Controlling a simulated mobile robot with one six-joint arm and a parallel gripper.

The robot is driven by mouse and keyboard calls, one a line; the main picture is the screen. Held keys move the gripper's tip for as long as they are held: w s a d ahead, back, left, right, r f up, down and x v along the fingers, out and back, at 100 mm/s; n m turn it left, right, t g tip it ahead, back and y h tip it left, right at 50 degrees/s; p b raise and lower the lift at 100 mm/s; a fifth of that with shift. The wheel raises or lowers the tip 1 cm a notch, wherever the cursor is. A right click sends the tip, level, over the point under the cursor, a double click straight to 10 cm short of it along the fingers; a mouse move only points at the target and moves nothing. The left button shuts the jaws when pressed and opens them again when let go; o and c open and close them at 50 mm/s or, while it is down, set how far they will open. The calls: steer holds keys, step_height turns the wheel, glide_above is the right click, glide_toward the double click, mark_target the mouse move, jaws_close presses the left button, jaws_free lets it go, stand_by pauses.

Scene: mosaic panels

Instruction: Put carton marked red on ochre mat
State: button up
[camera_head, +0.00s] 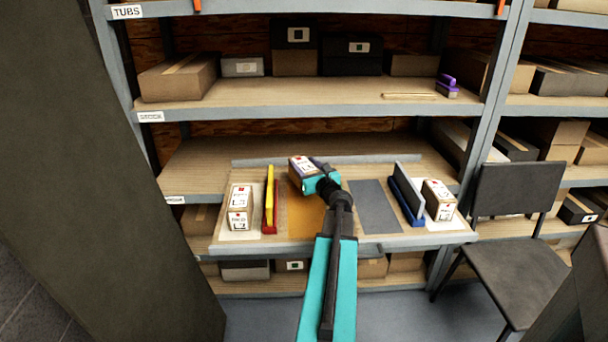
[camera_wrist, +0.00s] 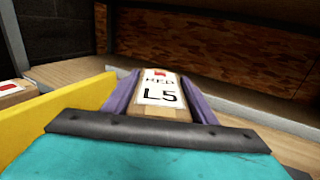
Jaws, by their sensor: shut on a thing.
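In the head view this carton (camera_head: 300,168) is at the end of my teal arm. My gripper (camera_head: 311,175) is shut on it. The ochre mat (camera_head: 304,216) lies on the shelf board below and in front of the carton, partly hidden by my arm. The carton appears over the mat's back end; I cannot tell its height above the board.
A grey mat (camera_head: 374,206) lies right, bare. Further right are a blue-based divider (camera_head: 405,200) and another carton (camera_head: 439,198). A chair (camera_head: 518,210) stands at right.

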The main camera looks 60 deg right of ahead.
steer(key=shift+a+f, duration=0.1)
steer(key=shift+f, duration=1.5)
steer(key=shift+f+b, duration=0.15)
steer(key=shift+b, duration=0.15)
steer(key=o, duration=1.7)
steer(key=shift+o, duration=0.2)
steer(key=shift+v, duration=6.05)
steer(key=shift+r, duration=0.25)
